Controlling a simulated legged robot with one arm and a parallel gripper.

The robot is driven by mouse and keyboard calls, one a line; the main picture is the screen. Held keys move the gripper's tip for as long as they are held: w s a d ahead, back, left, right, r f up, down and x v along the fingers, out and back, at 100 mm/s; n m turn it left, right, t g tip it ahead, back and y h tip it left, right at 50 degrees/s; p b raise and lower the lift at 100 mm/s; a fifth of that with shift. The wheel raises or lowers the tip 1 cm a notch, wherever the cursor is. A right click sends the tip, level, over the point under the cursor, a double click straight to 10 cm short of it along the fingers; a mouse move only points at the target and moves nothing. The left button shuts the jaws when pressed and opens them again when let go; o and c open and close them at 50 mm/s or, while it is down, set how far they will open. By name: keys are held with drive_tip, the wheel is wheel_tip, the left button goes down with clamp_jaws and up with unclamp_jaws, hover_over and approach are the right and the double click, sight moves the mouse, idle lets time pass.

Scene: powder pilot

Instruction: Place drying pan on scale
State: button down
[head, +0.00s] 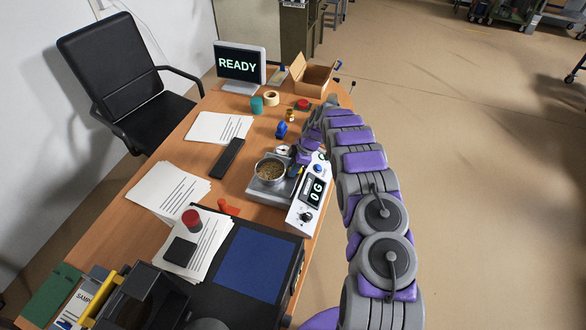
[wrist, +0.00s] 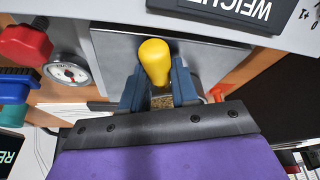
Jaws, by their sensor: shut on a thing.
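The drying pan (head: 270,169) is a small round metal pan filled with brown grains, over the plate of the scale (head: 308,196). I cannot tell whether the pan touches the plate. The scale's display reads "0G". My gripper (head: 295,171) is at the pan's right side in the head view. In the wrist view my gripper (wrist: 157,85) is shut on the pan's yellow handle (wrist: 155,62). Some grains show between the fingers, and most of the pan is hidden behind them. The scale's metal plate (wrist: 215,52) lies beyond the handle.
A black case with a blue panel (head: 256,262) stands in front of the scale. Papers (head: 165,190), a dark bar (head: 228,158) and a monitor reading "READY" (head: 240,64) are to the left and back. A cardboard box (head: 310,78) is at the far end.

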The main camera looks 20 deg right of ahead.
drive_tip(key=c, duration=0.9)
unclamp_jaws()
drive_tip(key=shift+o, duration=0.2)
drive_tip(key=shift+r, duration=0.1)
drive_tip(key=w+p+v, duration=0.1)
drive_tip(key=p+v, duration=0.1)
drive_tip(key=v, duration=0.9)
drive_tip(key=s+a+r+m+h, duration=0.25)
drive_tip(key=s+r+m, duration=0.25)
drive_tip(key=s+r, duration=0.7)
drive_tip(key=s+a+r+m+g, duration=0.15)
drive_tip(key=s+r, duration=0.25)
drive_tip(key=s, duration=0.5)
drive_tip(key=s+a+r+m+h, duration=0.1)
drive_tip(key=s+a+r+m, duration=0.2)
drive_tip(key=s+r, duration=0.35)
drive_tip(key=s+a+r+m+g, duration=0.1)
drive_tip(key=s+a+r+m, duration=0.15)
drive_tip(key=s, duration=0.75)
drive_tip(key=s+f+m+h, duration=0.1)
drive_tip(key=s+m, duration=0.2)
drive_tip(key=s, duration=1.3)
drive_tip(key=shift+s+a+f+m, duration=0.25)
drive_tip(key=shift+s+f+m, duration=0.05)
drive_tip(key=shift+s+m, duration=0.1)
